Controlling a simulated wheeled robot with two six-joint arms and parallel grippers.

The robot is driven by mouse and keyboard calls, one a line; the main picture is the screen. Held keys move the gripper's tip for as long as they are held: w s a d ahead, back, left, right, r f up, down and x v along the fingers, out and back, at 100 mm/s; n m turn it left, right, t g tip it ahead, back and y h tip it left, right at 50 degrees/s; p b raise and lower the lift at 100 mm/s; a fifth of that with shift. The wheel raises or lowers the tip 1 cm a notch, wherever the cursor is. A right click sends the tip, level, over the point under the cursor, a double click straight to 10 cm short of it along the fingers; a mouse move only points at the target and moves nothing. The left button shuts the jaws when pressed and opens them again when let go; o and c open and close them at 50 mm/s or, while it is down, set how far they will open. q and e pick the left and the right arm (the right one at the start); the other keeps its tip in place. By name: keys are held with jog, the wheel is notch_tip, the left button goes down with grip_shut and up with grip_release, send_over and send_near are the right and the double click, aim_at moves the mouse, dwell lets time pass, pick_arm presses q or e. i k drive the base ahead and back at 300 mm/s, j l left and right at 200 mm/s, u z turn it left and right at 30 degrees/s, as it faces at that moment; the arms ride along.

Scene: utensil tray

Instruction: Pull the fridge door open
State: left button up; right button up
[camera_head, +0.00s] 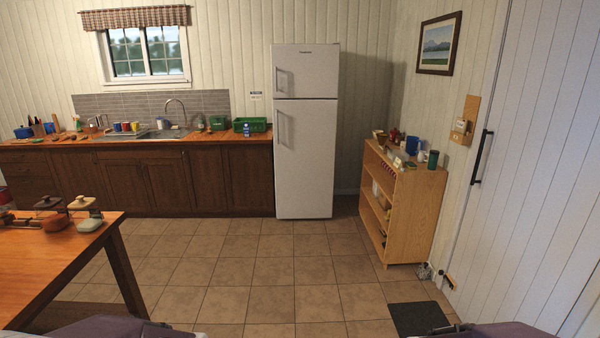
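The white fridge (306,165) stands upright against the back wall, at the right end of the kitchen counter. Its tall lower door is closed, with a vertical handle (280,128) near the left edge. The smaller upper door (306,71) is also closed, with a short handle (279,81) on its left side. The fridge is several floor tiles away from me. Parts of my arms show at the bottom edge, left and right, but neither gripper is in the picture.
A wooden table (50,262) stands at the near left. A wooden shelf (415,205) with several items stands on the right, beyond a dark mat (419,318). The counter (200,138) runs left of the fridge. The tiled floor (270,270) in the middle is clear.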

aim_at(305, 130)
jog(key=i, duration=3.05)
jog(key=i+u, duration=0.15)
jog(key=i, duration=0.3)
jog(key=i+l+u, duration=0.2)
jog(key=i, duration=0.3)
jog(key=i+u, duration=0.15)
jog(key=i, duration=0.3)
jog(key=i+l+u, duration=0.2)
jog(key=i, duration=0.25)
jog(key=i+l+u, duration=0.15)
jog(key=i+l, duration=0.15)
jog(key=i, duration=0.15)
